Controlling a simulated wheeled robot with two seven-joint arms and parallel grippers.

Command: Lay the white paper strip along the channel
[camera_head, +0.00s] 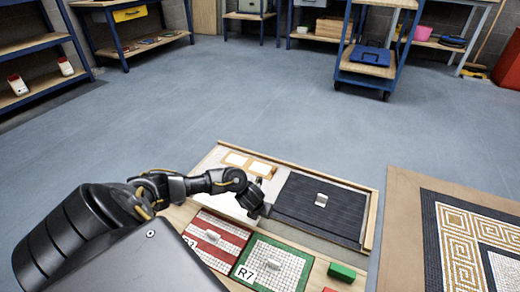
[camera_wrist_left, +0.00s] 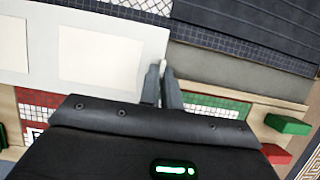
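My left gripper (camera_head: 257,208) hangs over the wooden tray between a white sheet (camera_head: 212,184) and a dark grey tiled panel (camera_head: 318,207). In the left wrist view its fingers (camera_wrist_left: 161,72) point away, close together. A small pale bit shows between the tips; I cannot tell whether it is gripped or lies behind them. The white sheet (camera_wrist_left: 88,22) bears two cream rectangles. I cannot make out a separate white paper strip for certain. A plain grey band, perhaps the channel (camera_wrist_left: 240,76), runs along the dark panel's near edge. My right gripper is not in view.
A red-and-white panel (camera_head: 217,241) and a green-edged panel marked R7 (camera_head: 272,264) lie in front. A green block (camera_head: 341,272) sits to their right. A patterned mosaic (camera_head: 465,245) lies farther right. The floor beyond is clear up to a blue trolley (camera_head: 370,68).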

